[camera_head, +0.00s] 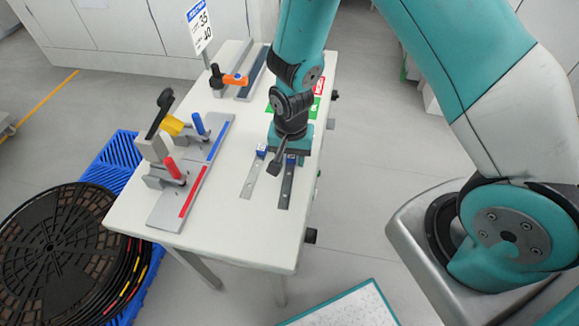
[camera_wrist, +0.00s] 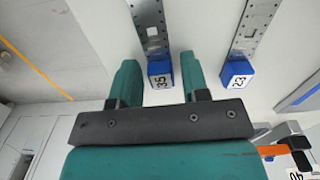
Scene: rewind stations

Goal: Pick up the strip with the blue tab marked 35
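The strip marked 35 (camera_wrist: 152,28) is a grey perforated metal strip with a blue tab (camera_wrist: 160,70) at its near end in the wrist view. In the head view this strip (camera_head: 286,190) lies on the white table, its tab end partly hidden by my gripper (camera_head: 283,162). In the wrist view my gripper (camera_wrist: 160,82) is open, its two green fingers on either side of the blue tab with gaps showing. Nothing is held. I cannot tell the fingertips' height above the table.
A clamp fixture (camera_head: 180,200) with red and blue handles stands on the table's left side. Another fixture with an orange handle (camera_head: 235,79) and a sign (camera_head: 199,27) are farther back. A blue pallet (camera_head: 118,150) with black reels (camera_head: 60,255) stands left of the table (camera_head: 240,245).

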